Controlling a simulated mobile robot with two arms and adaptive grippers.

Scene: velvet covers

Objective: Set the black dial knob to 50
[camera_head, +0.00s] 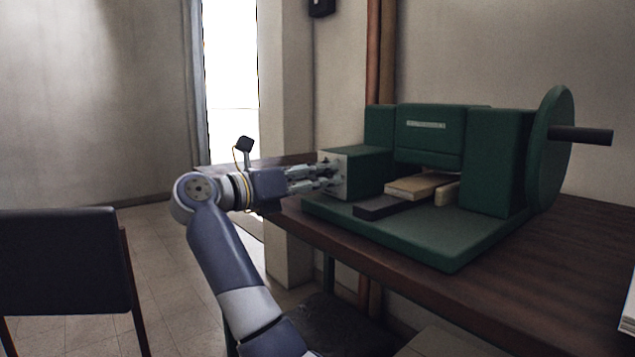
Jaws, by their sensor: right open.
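A green machine (420,238) stands on the dark wooden table. A pale plate (340,164) is on the left face of its left block. My right gripper (326,178) is open, with its fingers reaching right, up against or just in front of this plate. The black dial knob cannot be made out; the fingers cover much of the plate, and the dial's numbers and setting cannot be read. My left gripper is out of view.
The table (570,270) has free room in front of the machine. A large green wheel with a black handle (583,135) sticks out at the right. A tan block (415,186) lies in the machine's middle. A dark chair (65,260) stands at the left.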

